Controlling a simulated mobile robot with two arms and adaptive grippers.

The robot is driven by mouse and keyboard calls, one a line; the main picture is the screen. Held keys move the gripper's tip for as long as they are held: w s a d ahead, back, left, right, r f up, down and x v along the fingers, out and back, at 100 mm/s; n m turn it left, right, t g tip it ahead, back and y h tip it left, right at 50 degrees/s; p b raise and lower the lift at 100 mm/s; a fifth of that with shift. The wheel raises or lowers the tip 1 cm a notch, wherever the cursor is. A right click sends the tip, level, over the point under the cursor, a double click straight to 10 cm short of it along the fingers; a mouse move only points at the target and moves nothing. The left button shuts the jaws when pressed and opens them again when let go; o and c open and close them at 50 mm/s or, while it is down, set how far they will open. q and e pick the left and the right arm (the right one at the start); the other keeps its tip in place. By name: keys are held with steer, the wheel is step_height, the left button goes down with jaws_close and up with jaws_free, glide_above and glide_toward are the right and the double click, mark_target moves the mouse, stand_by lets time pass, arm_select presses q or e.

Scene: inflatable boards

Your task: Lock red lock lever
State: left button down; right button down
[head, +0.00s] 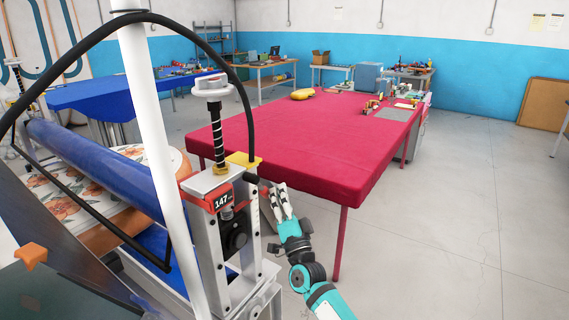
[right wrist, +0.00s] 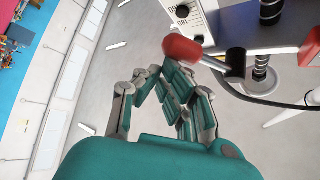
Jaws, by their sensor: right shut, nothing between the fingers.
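My right gripper (head: 279,190) is shut and empty, just right of the machine's upright. My left gripper is not in view.
The machine has a blue roller (head: 100,168), a red display box (head: 222,200) reading 147 and a threaded post with a grey knob (head: 212,85). A black cable arches over it. A table with a red cloth (head: 320,135) stands behind my right gripper. The floor at right is clear.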

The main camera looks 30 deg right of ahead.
mark_target(267, 196)
steer(key=a, duration=0.1)
steer(key=s+a+f, duration=0.1)
steer(key=a, duration=0.2)
steer(key=shift+s+f, duration=0.2)
steer(key=shift+f, duration=0.2)
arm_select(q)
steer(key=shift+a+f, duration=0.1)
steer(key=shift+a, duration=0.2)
arm_select(e)
steer(key=shift+s, duration=0.1)
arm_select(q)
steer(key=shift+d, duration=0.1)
arm_select(e)
steer(key=shift+f, duration=0.1)
